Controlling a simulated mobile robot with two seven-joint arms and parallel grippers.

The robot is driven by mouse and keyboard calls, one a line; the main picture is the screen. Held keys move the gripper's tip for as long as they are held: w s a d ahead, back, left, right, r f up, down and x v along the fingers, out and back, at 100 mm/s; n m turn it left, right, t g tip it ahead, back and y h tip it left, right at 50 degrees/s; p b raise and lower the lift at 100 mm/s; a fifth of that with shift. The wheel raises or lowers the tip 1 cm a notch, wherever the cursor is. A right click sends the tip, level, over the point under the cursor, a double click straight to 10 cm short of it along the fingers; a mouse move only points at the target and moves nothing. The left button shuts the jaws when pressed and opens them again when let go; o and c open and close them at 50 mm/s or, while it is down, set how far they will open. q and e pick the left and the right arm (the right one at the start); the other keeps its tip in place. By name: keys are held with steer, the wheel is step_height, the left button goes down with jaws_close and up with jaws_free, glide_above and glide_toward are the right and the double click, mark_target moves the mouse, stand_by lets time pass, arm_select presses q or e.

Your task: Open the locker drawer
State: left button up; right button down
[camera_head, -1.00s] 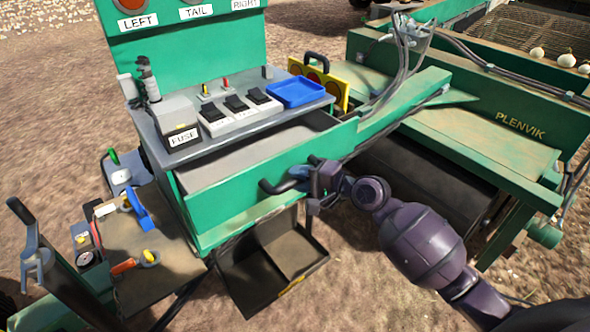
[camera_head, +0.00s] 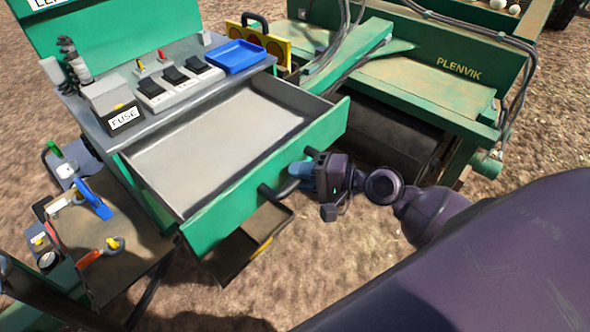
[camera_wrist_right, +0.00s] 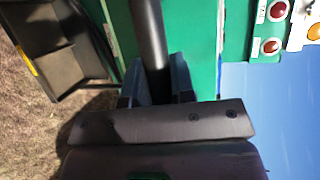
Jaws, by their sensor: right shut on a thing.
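The locker drawer is a green-fronted drawer with a grey inside (camera_head: 215,140), under the grey control top. It stands well out and its bare tray shows empty. A dark bar handle (camera_head: 276,192) is on its green front. My right gripper (camera_head: 306,176) is shut on the handle at its right part. In the right wrist view the dark handle bar (camera_wrist_right: 150,40) runs between the two fingers (camera_wrist_right: 157,85). My left gripper is not in view.
The grey top carries a fuse box (camera_head: 115,110), switches and a blue tray (camera_head: 236,56). A small open bin (camera_head: 245,245) hangs below the drawer. A side shelf (camera_head: 125,260) with tools is at left. The green Plenvik machine (camera_head: 430,75) stands behind right.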

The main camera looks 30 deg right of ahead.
steer(key=c, duration=1)
jaws_free()
steer(key=shift+o, duration=0.2)
steer(key=shift+d, duration=0.1)
steer(key=shift+s+d, duration=0.15)
steer(key=shift+s, duration=0.1)
steer(key=b+v, duration=0.3)
steer(key=v, duration=0.7)
